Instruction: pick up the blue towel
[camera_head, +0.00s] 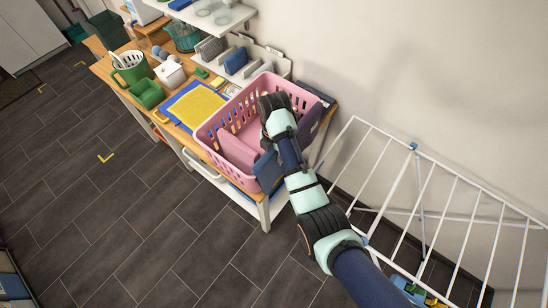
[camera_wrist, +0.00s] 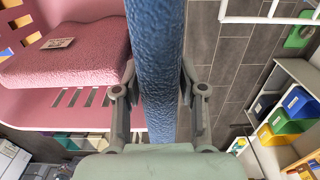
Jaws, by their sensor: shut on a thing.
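The blue towel (camera_wrist: 156,60) has a rough, textured surface and runs upright through the middle of the wrist view. My gripper (camera_wrist: 158,88) is shut on it, with one finger on each side. In the head view the towel (camera_head: 268,171) shows dark blue at the front right edge of the pink basket (camera_head: 212,130), partly behind my arm. My fingers are hidden there by my wrist. Whether the towel still touches the basket, I cannot tell.
A pink folded towel (camera_head: 237,153) lies in the basket, next to the blue one; it also shows in the wrist view (camera_wrist: 65,50) with a small label. A white drying rack (camera_head: 430,190) stands at the right. Open floor (camera_head: 150,220) lies in front of the wooden bench.

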